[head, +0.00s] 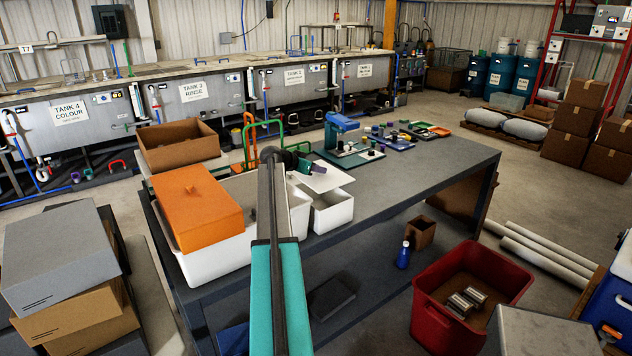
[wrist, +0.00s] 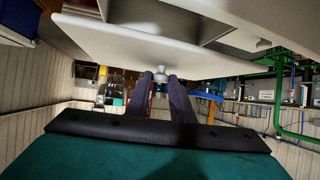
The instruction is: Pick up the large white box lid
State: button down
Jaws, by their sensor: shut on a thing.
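My gripper (head: 304,166) is shut on the knob (wrist: 160,73) of a flat white lid (head: 322,178). In the wrist view the lid (wrist: 130,45) spreads out beyond my two dark fingers, which meet at its knob. The lid is tilted and sits above and behind the front rim of a white box (head: 333,215) on the grey table. Part of the box's open top shows below the lid. Whether a lid edge still touches the box I cannot tell. My arm hides part of the tabletop left of the box.
A big white bin (head: 213,259) with an orange lid (head: 198,204) stands on the table's left end. A brown carton (head: 180,146) is behind it. A blue and green device (head: 345,140) stands behind the white box. The grey table (head: 425,172) is clear right of the box.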

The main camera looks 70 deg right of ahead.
jog(key=shift+r+b, duration=0.3)
jog(key=shift+r, duration=1.05)
